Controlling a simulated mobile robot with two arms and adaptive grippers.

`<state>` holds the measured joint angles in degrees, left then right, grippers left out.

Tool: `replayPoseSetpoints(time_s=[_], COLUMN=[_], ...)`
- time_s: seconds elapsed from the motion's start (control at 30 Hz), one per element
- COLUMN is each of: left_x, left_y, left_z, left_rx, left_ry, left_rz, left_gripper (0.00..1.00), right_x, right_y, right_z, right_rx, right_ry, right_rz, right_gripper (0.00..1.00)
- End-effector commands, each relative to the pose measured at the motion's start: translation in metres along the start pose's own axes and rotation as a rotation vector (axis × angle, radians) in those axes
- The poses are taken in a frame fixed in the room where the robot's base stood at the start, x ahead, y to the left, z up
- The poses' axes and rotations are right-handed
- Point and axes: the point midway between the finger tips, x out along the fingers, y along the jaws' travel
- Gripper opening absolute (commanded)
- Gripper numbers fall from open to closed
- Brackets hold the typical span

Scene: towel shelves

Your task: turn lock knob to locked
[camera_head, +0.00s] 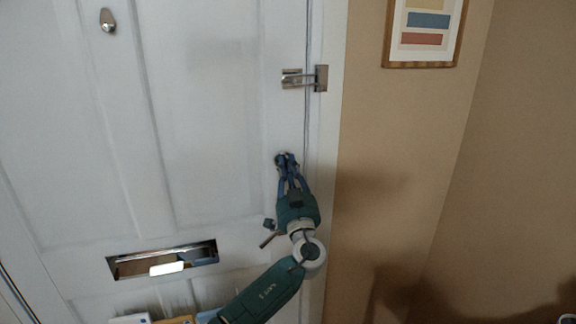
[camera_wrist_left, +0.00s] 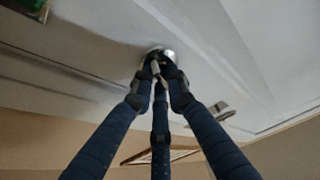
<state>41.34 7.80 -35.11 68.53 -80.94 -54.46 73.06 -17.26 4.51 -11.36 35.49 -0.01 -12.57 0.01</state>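A white door (camera_head: 215,120) fills the left of the head view. My left gripper (camera_head: 286,160) reaches up to a lock knob near the door's right edge. In the left wrist view, the blue fingers (camera_wrist_left: 160,72) close together around the small metal lock knob (camera_wrist_left: 155,66), with its round shiny plate (camera_wrist_left: 168,54) behind. The fingers hide most of the knob, so I cannot tell which way it is turned. My right gripper is not in view.
A metal latch (camera_head: 305,78) sits above the gripper at the door's edge. A dark lever handle (camera_head: 268,238) is beside my left wrist. A letter slot (camera_head: 162,261) is lower left, and a knocker or peephole cover (camera_head: 108,20) higher up. A framed picture (camera_head: 424,34) hangs on the beige wall.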

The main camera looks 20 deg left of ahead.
Motion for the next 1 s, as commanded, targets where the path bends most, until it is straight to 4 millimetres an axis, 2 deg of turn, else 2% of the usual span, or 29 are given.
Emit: replayPoseSetpoints(time_s=[0.33, 0.57, 0.8, 1.0], left_x=[-0.0004, -0.0005, 0.0, -0.0001], left_y=[-0.0009, -0.0021, -0.0028, -0.0025], left_z=[0.0005, 0.0007, -0.0005, 0.0012], left_rx=[0.052, 0.193, 0.372, 0.384], left_ry=[0.001, 0.002, 0.003, 0.003], left_rz=[0.022, 0.079, 0.154, 0.155], left_gripper=[0.0, 0.0, 0.0, 0.0], right_x=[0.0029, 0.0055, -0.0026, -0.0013], right_y=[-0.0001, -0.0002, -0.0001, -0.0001], right_z=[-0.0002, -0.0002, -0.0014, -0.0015], right_rx=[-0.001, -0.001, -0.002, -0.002], right_ry=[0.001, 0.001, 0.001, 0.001], right_rz=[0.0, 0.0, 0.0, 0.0], right_gripper=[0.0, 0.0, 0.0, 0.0])
